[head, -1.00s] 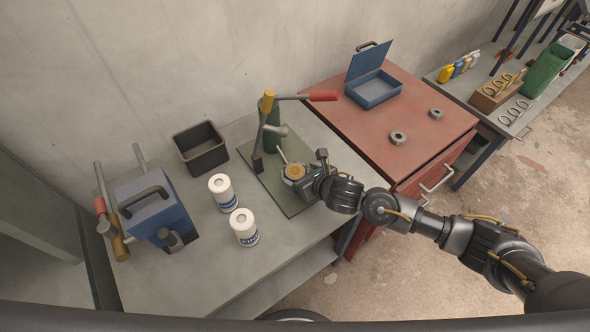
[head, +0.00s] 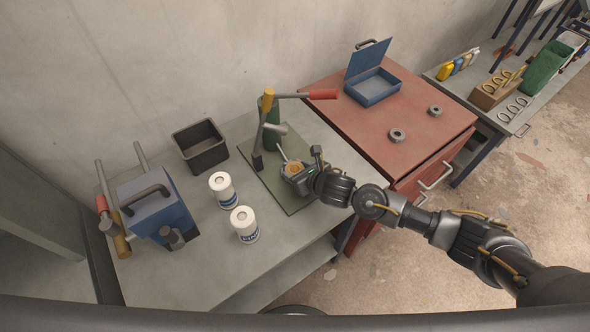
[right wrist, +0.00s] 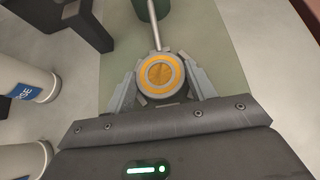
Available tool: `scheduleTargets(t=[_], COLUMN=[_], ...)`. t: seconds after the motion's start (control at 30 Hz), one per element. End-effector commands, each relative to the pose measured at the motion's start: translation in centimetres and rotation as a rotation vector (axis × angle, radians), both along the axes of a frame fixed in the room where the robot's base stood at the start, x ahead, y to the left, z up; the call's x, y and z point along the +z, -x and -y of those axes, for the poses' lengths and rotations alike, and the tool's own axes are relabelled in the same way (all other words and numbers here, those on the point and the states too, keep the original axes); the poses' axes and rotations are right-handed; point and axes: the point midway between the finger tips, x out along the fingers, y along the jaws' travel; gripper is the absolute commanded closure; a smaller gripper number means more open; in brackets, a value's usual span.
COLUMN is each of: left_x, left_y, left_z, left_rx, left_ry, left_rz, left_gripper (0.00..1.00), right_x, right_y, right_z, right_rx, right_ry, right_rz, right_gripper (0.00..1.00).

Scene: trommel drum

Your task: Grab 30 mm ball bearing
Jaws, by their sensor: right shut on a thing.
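My right gripper (head: 293,170) is shut on a round part with an orange-yellow face and a grey rim (right wrist: 160,73), over the green plate (head: 296,208). In the right wrist view the fingers (right wrist: 161,84) sit on both sides of its rim. A thin grey rod (right wrist: 153,25) runs up behind the part; I cannot tell whether they touch. Two grey rings like bearings lie on the red cabinet top, a nearer one (head: 397,135) and a farther one (head: 435,111). No size marking is readable. My left gripper is not in view.
A lever press with a red handle (head: 322,94) stands behind the gripper. Two white cans (head: 222,188) (head: 244,224), a dark bin (head: 200,147) and a blue machine (head: 155,206) stand to the left. An open blue case (head: 374,88) sits on the red cabinet (head: 355,108).

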Motion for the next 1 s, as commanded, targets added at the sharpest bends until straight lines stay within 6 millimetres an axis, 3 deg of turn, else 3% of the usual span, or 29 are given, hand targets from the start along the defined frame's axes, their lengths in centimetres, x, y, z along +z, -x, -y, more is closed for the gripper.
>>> scheduleTargets(t=[0.27,0.47,0.73,1.0], left_x=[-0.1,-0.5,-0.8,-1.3], left_y=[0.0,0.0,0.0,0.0], left_z=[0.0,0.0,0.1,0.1], left_rx=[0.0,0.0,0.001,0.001], left_ry=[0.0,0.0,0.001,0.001], left_rz=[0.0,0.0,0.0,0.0], left_gripper=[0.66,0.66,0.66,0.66], right_x=[0.7,3.4,9.2,11.6], right_y=[-0.1,-0.1,2.6,5.9], right_z=[0.0,0.0,4.2,9.0], right_rx=[0.001,0.001,0.0,0.0], right_ry=[-0.002,0.0,0.001,0.002], right_rz=[0.001,0.007,0.008,0.005], right_gripper=[0.72,0.72,0.72,0.72])
